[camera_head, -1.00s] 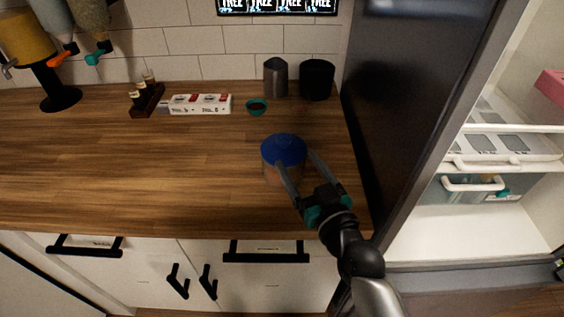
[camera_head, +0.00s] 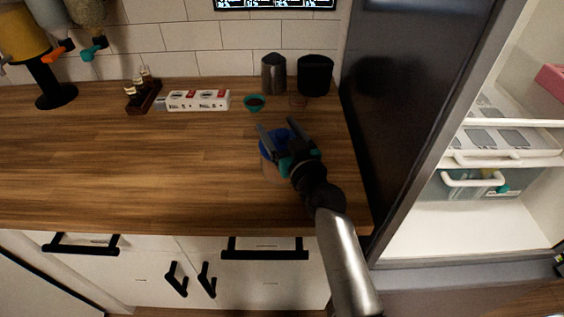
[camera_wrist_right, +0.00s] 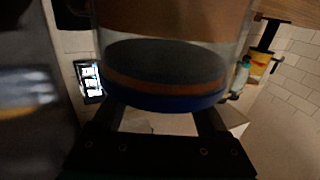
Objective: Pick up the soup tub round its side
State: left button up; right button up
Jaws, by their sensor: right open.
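The soup tub (camera_head: 270,170) stands on the wooden counter, a clear round tub with orange-brown contents and a blue lid. In the head view my right gripper (camera_head: 277,124) is in front of and over it, hiding much of its lid and right side. The gripper is open, its fingers pointing to the back of the counter near lid height. In the right wrist view the tub (camera_wrist_right: 165,75) appears upside down and large, covering the far parts of the fingers. I cannot tell whether they touch it. My left gripper is not in view.
A teal bowl (camera_head: 254,103), a metal pitcher (camera_head: 273,75) and a black canister (camera_head: 315,76) stand behind the tub. A white labelled box (camera_head: 198,100) and a small bottle rack (camera_head: 144,96) are farther left. A dark tall panel (camera_head: 390,120) bounds the right.

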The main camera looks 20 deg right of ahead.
jog(key=shift+w+a, duration=0.1)
jog(key=shift+w, duration=0.45)
jog(key=shift+c, duration=0.2)
grip_shut()
dwell(0.7)
jog(key=shift+r, duration=0.1)
